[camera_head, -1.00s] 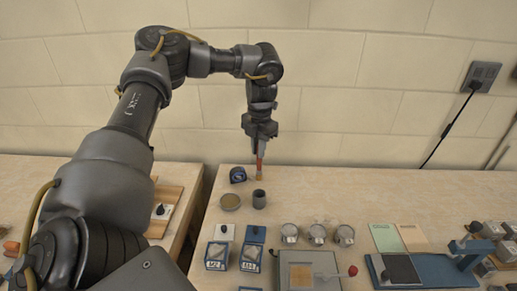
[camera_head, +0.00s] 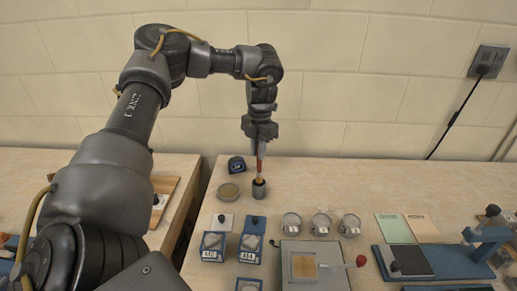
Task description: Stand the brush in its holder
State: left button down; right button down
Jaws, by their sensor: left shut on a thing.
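My left gripper (camera_head: 260,144) points down over the back of the table and is shut on the brush (camera_head: 259,166), which has a red handle and tan bristles. The brush hangs upright, bristles down. Its holder is a small dark grey cup (camera_head: 259,191) standing on the table directly below in the picture. The bristle end shows at the cup's mouth; I cannot tell whether it is inside the rim or just above and behind it. My right gripper is not in view.
A blue tape measure (camera_head: 236,165) and a round shallow dish (camera_head: 228,192) stand left of the cup. Several clear-topped round tins (camera_head: 291,223) and blue labelled boxes (camera_head: 250,248) lie nearer. A blue stand (camera_head: 440,262) is at right. The table right of the cup is clear.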

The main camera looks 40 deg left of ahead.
pick_arm(q)
jog(key=shift+f+b, duration=0.45)
jog(key=shift+f, duration=1.6)
jog(key=c, duration=1.3)
grip_release()
jog(key=r, duration=1)
jog(key=shift+w+r, duration=0.25)
jog(key=shift+r, duration=0.15)
